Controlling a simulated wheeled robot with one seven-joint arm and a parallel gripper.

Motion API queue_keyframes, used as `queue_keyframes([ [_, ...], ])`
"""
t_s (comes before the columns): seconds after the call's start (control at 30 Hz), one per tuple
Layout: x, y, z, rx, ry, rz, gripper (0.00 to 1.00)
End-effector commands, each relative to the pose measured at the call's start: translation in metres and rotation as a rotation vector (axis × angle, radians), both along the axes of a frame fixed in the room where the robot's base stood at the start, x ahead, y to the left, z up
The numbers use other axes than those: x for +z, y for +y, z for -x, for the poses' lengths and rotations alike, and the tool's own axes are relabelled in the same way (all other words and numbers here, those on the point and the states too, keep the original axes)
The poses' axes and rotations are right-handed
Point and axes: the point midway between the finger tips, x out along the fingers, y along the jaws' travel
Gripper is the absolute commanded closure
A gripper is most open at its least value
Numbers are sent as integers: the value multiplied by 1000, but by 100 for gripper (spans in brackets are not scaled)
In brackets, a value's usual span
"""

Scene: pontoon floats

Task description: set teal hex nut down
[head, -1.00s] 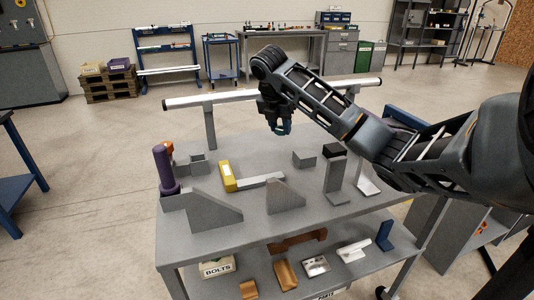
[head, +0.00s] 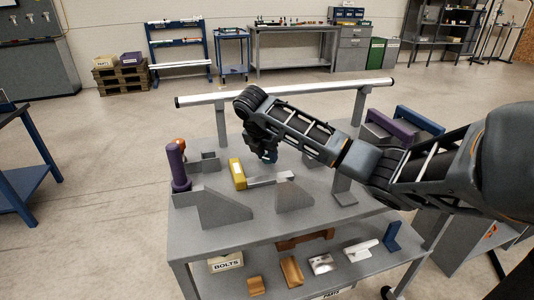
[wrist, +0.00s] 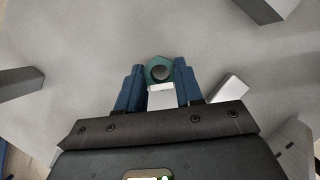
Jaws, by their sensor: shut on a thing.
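The teal hex nut (wrist: 150,69) shows in the wrist view between the tips of my blue fingers, with a dark round hole in its middle. My gripper (wrist: 160,80) is shut on it. In the head view my gripper (head: 268,157) points down over the grey cart top (head: 220,233), behind the grey bar of the yellow-ended tool (head: 238,174). I cannot make out the nut in the head view. Whether the nut touches the surface is not clear.
A purple post (head: 178,168) stands at the cart's left. Grey angled plates (head: 213,208) stand near the front edge. A rail (head: 290,92) runs along the back. Purple (head: 391,125) and blue (head: 420,120) pieces lie at the right. Bare surface shows around the fingers.

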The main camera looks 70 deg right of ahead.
Motion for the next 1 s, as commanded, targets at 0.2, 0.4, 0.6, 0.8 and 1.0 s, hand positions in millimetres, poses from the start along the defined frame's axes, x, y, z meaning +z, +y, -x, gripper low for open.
queue_keyframes([
  [0.2,-2,0,0,0,0,0,95],
  [0.4,-7,0,0,0,0,0,95],
  [0.6,-12,0,0,0,1,0,95],
  [0.8,-14,0,1,0,3,-2,52],
  [1.0,-15,1,2,-3,7,-5,39],
])
